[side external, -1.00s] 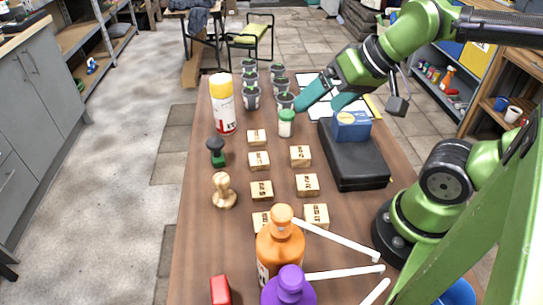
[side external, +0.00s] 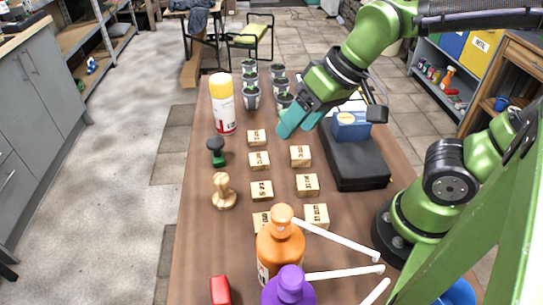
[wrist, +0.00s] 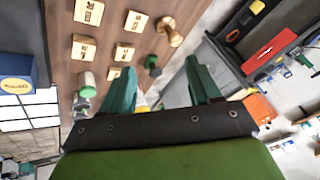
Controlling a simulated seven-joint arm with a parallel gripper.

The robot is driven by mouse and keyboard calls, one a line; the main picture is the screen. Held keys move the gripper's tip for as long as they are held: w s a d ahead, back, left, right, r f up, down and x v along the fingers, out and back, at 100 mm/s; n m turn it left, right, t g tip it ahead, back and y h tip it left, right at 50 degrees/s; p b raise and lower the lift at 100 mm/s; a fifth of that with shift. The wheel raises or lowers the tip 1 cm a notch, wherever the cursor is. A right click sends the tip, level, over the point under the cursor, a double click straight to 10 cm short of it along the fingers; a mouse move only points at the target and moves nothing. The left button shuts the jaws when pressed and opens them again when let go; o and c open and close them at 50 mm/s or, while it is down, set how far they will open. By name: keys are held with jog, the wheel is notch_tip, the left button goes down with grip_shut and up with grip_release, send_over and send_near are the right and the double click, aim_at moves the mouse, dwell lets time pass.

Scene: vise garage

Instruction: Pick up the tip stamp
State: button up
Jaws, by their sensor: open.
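Several wooden block stamps with dark printed labels lie in two rows on the table, among them one near the far end (side external: 257,137) and one at the right (side external: 300,156). They also show in the wrist view (wrist: 83,47). The labels are too small to read, so I cannot tell which is the tip stamp. A knobbed wooden hand stamp (side external: 223,191) and a green and black one (side external: 216,152) stand upright at the left.
A black case (side external: 358,168) with a blue box (side external: 351,126) on it lies at the right. Orange (side external: 280,249) and purple (side external: 289,288) bottles stand in front.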

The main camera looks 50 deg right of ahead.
jog(key=a+f+n+g, duration=0.1)
jog(key=a+f+g, duration=0.15)
jog(key=a, duration=0.65)
jog(key=m+g+h, duration=0.3)
jog(key=m, duration=0.4)
send_over(219, 289)
notch_tip(219, 289, down, 2)
jog(key=f, duration=0.1)
jog(key=shift+t, duration=0.25)
jog(key=f, duration=1)
jog(key=shift+s, duration=0.25)
jog(key=shift+w+f, duration=0.15)
jog(key=shift+f, duration=1.35)
jog(key=shift+w+f, duration=0.1)
jog(key=shift+f, duration=1.4)
jog(key=shift+c, duration=0.4)
jog(key=c, duration=1)
